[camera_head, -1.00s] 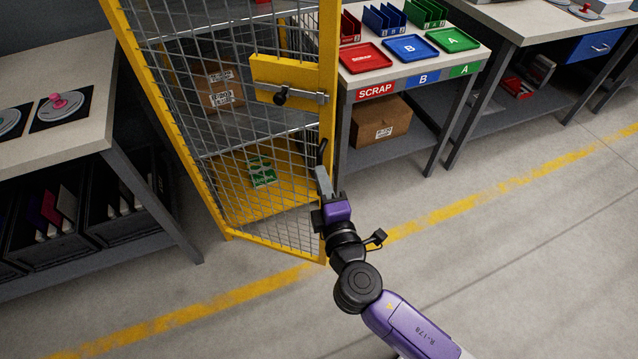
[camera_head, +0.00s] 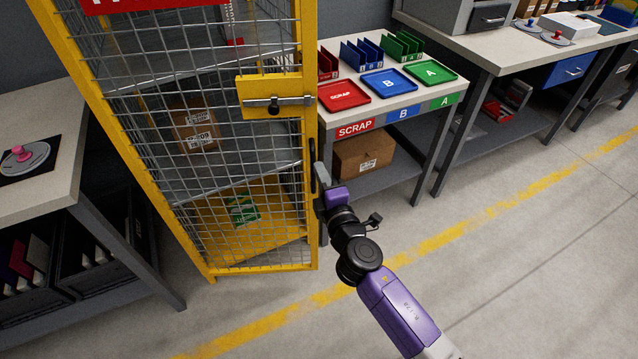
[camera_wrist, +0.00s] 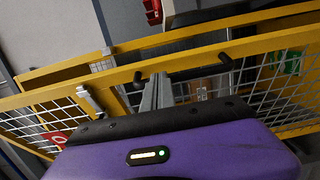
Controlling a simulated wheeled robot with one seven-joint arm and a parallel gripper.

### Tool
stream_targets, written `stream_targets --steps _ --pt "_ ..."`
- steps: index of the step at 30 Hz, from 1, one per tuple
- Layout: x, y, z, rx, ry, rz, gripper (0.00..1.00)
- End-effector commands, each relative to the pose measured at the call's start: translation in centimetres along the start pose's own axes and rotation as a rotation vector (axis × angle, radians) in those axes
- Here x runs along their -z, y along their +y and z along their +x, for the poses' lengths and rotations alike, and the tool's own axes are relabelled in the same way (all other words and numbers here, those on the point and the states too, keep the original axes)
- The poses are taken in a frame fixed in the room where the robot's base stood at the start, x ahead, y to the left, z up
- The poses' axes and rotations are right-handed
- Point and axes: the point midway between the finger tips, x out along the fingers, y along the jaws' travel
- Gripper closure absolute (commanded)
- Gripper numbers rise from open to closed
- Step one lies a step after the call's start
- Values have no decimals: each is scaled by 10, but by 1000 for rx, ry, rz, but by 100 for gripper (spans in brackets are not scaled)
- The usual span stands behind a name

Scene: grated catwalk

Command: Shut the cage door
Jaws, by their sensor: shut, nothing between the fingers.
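The cage door (camera_head: 308,220) is a yellow frame with grey wire mesh, seen at the cage front in the head view. It carries a yellow latch plate (camera_head: 268,92) with a sliding bolt (camera_head: 285,103) and a dark upright handle (camera_head: 313,165). My gripper (camera_head: 319,178) is shut and empty, beside the handle at the door's right edge. In the wrist view its fingers (camera_wrist: 157,92) reach the door's yellow bar between the black handle mounts. A second yellow bar (camera_wrist: 70,68) lies behind the door bar with a gap showing; I cannot tell whether the door is fully closed.
A sorting table (camera_head: 395,100) with red, blue and green trays stands close to the right. A workbench (camera_head: 75,95) stands left. The floor (camera_head: 500,270) in front is clear.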

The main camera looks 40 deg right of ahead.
Motion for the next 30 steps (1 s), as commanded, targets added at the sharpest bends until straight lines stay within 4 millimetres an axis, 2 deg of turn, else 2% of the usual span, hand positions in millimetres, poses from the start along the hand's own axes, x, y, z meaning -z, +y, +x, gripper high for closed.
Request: stream_targets --steps 7,15,24,30 --pt "-20 4 56 2 -3 3 100" --pt "-33 4 117 9 74 2 100" --pt "-34 -2 168 -2 127 10 100" --pt "-34 -1 189 -2 131 7 100"
